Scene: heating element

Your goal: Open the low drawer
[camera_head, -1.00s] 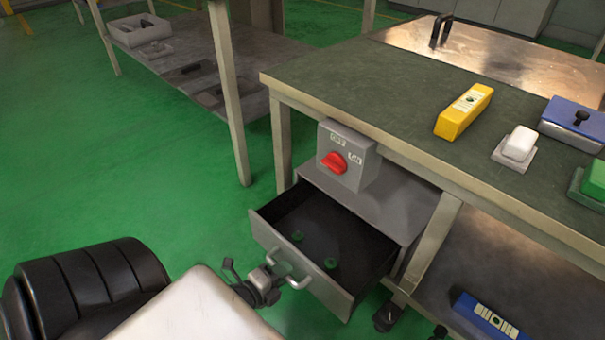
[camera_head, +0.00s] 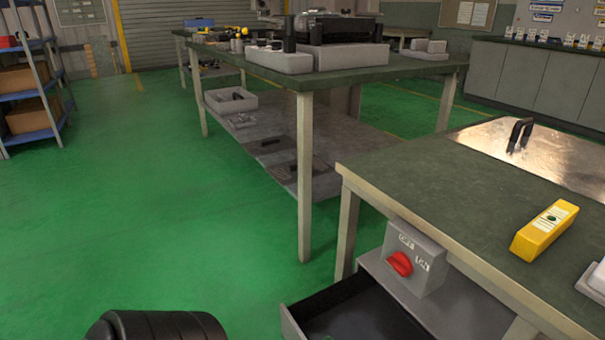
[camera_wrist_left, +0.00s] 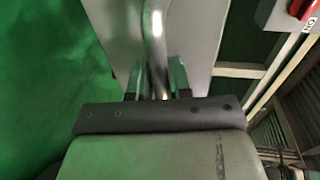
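The low drawer (camera_head: 355,315) is pulled out under the near workbench, at the bottom of the head view. Its dark inside shows; its front and handle are cut off below. In the left wrist view the grey drawer front (camera_wrist_left: 100,15) fills the upper middle, with a curved metal handle (camera_wrist_left: 153,35). My left gripper (camera_wrist_left: 156,82) has its fingers close on either side of this handle and appears shut on it. The gripper itself is outside the head view. My right gripper is in neither view.
A grey switch box with a red knob (camera_head: 400,263) hangs above the drawer. The near workbench (camera_head: 440,200) carries a yellow block (camera_head: 544,230). Another workbench (camera_head: 390,84) stands behind, and a blue shelf (camera_head: 45,100) at far left. Green floor (camera_head: 150,210) is clear at left.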

